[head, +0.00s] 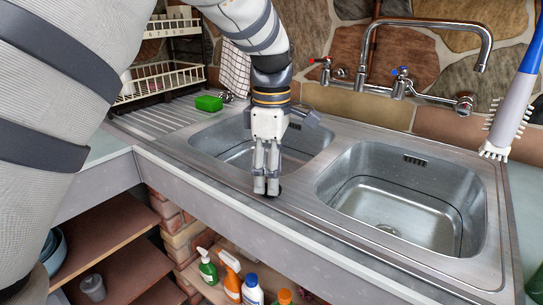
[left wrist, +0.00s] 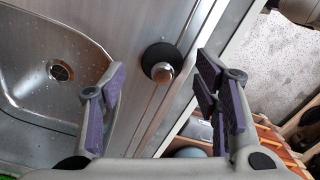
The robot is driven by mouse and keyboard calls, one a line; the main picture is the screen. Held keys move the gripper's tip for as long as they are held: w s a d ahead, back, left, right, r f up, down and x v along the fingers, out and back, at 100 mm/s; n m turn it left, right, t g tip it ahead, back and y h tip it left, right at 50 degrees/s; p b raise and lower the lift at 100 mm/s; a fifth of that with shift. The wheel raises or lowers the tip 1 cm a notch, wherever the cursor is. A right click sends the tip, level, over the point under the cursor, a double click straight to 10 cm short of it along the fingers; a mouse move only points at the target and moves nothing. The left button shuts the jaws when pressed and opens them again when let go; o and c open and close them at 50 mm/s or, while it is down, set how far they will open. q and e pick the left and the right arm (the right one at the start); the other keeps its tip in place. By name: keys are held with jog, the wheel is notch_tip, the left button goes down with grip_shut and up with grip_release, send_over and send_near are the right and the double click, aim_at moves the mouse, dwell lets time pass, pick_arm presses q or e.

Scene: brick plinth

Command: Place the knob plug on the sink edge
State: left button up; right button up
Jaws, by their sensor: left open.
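The knob plug (left wrist: 161,64) is a black disc with a shiny metal knob. In the left wrist view it lies on the steel sink edge (left wrist: 130,112), beside the basin. In the head view only a dark bit of the plug (head: 275,193) shows by my fingertips, on the front sink edge (head: 345,233) near the divider between the two basins. My left gripper (head: 266,187) points down over the plug. Its purple-padded fingers are apart, one on each side of the plug in the wrist view, with nothing held. My right gripper is not in view.
The left basin (head: 240,135) and right basin (head: 400,200) are empty. A tap (head: 400,85) stands behind them. A green sponge (head: 208,103) lies on the drainer at left. A brush (head: 510,110) is at far right. Bottles (head: 232,280) stand on a shelf below the counter.

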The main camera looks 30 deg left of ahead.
pick_arm(q)
notch_tip(320, 180, up, 11)
jog(key=shift+f, duration=0.15)
